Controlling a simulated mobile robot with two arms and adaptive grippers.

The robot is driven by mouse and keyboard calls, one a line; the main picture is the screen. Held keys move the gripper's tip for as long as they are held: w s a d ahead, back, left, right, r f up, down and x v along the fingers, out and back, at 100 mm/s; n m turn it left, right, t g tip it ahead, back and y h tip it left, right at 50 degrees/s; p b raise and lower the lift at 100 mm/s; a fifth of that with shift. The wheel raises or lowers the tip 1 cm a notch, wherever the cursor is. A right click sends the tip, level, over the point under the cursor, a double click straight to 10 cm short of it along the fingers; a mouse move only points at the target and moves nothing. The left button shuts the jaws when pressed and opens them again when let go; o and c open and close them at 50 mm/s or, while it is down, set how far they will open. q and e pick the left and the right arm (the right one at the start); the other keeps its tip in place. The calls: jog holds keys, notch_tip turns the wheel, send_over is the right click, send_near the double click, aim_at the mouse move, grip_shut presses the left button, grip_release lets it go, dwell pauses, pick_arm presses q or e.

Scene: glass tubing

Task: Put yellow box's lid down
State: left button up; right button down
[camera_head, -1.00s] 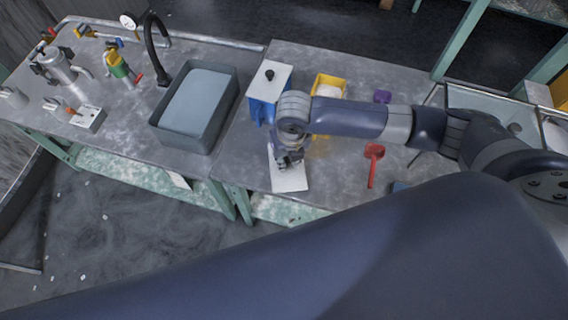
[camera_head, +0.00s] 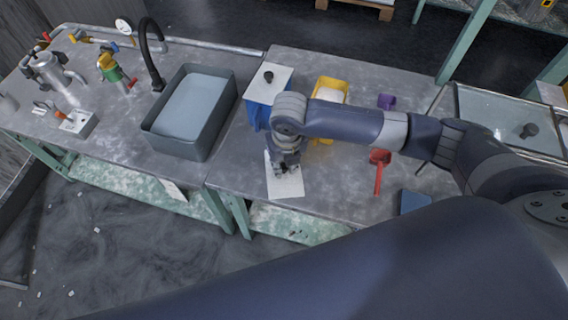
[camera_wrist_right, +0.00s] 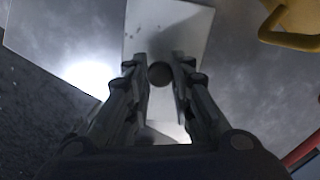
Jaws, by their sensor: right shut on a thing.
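The lid is a flat white plate (camera_head: 285,184) with a dark round knob (camera_wrist_right: 160,73). My right gripper (camera_wrist_right: 161,80) is shut on the knob, one finger on each side, above the plate. In the head view my right gripper (camera_head: 284,163) covers the knob. The lid is over the bench in front of the blue box; whether it touches the bench I cannot tell. The yellow box (camera_head: 331,82) stands open behind my right forearm, partly hidden, with pale contents; its edge shows in the right wrist view (camera_wrist_right: 283,38). My left gripper is out of view.
A blue box (camera_head: 257,115) with its own white knobbed lid stands left of the yellow box. A red scoop (camera_head: 379,172), a purple object (camera_head: 386,102) and a dark blue object (camera_head: 414,202) lie to the right. A grey basin (camera_head: 190,113) stands left. The bench's front edge is near the lid.

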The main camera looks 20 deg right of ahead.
aim_at(286, 176)
jog(key=c, duration=1.7)
grip_release()
jog(key=shift+f, duration=0.15)
jog(key=shift+o, duration=1.4)
notch_tip(286, 176, up, 12)
jog(key=s, duration=0.1)
jog(key=shift+s+p, duration=0.25)
jog(key=shift+p, duration=0.15)
